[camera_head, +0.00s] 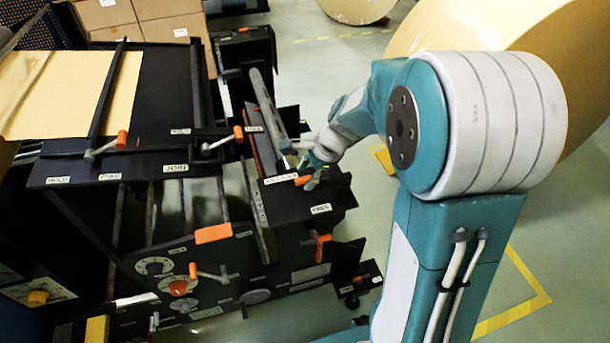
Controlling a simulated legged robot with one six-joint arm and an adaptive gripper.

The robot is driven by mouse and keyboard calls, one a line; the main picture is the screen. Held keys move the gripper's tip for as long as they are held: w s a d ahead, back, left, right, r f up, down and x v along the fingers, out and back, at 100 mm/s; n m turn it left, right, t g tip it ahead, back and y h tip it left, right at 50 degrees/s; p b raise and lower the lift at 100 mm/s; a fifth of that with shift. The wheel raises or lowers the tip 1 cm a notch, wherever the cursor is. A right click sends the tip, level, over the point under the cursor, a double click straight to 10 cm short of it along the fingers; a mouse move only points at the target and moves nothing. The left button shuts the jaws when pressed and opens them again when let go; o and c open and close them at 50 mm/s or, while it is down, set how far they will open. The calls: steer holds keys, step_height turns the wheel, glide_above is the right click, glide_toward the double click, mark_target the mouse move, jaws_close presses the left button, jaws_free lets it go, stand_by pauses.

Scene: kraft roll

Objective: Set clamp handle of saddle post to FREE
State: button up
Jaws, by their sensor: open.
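The saddle post is a dark machine block with a small front plate (325,197). One white label (321,208) on its plate appears to read FREE, and another (281,179) lies to its upper left, its text too small to read surely. The clamp handle (303,181) is a short lever with an orange grip, lying near the upper label. My gripper (312,168) is open, right at the handle and partly covering it. I cannot tell whether its fingers touch the handle.
Other orange-gripped levers stand close by, on the black table edge (122,140), at its right (238,132) and on the lower panel (193,270). A grey shaft (268,105) rises behind the post. A big kraft roll (560,60) stands right. Open floor lies right of the machine.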

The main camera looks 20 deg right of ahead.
steer(key=shift+w+a+f, duration=0.1)
steer(key=shift+a+f, duration=0.1)
steer(key=shift+f, duration=0.25)
jaws_close()
